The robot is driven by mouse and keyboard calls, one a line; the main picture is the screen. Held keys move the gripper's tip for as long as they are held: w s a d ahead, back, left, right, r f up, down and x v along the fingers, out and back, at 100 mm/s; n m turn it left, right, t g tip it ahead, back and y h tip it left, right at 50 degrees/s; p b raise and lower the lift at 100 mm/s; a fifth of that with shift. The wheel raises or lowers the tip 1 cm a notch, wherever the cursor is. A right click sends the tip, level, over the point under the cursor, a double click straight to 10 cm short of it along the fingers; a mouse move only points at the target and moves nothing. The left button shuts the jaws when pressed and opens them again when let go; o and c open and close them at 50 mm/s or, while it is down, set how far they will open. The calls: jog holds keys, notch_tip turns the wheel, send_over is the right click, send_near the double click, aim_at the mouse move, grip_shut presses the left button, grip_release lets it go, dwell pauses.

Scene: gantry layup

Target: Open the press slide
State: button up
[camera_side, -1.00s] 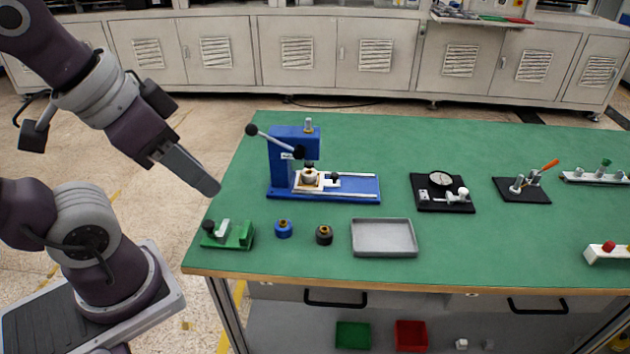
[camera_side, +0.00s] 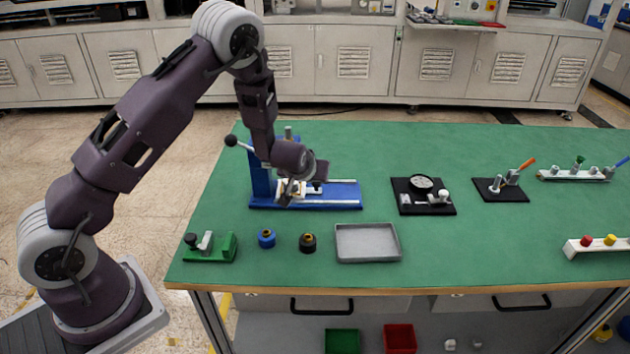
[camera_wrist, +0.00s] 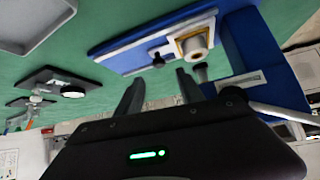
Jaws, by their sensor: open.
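The blue press (camera_side: 342,196) stands at the back left of the green table, its base also showing in the wrist view (camera_wrist: 125,45). Its slide (camera_wrist: 196,44), a pale plate with a cream nest, sits at the column end of the rails. The slide's small black knob (camera_wrist: 157,58) stands on the side away from the column. My gripper (camera_side: 287,198) is over the press, fingers angled down, hiding much of the slide in the side view. In the wrist view my gripper (camera_wrist: 157,80) is open and empty, its fingertips close to the knob; contact cannot be told.
The press lever with its black ball (camera_side: 231,141) sticks out left. A grey tray (camera_side: 367,258), a blue cap (camera_side: 267,238), a dark cap (camera_side: 308,243) and a green fixture (camera_side: 220,247) lie in front. A black gauge stand (camera_side: 410,208) stands to the right.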

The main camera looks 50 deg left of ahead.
aim_at(299, 187)
jog(key=x, duration=0.6)
jog(key=shift+w+f, duration=0.1)
jog(key=shift+w, duration=0.05)
grip_shut()
dwell(1.1)
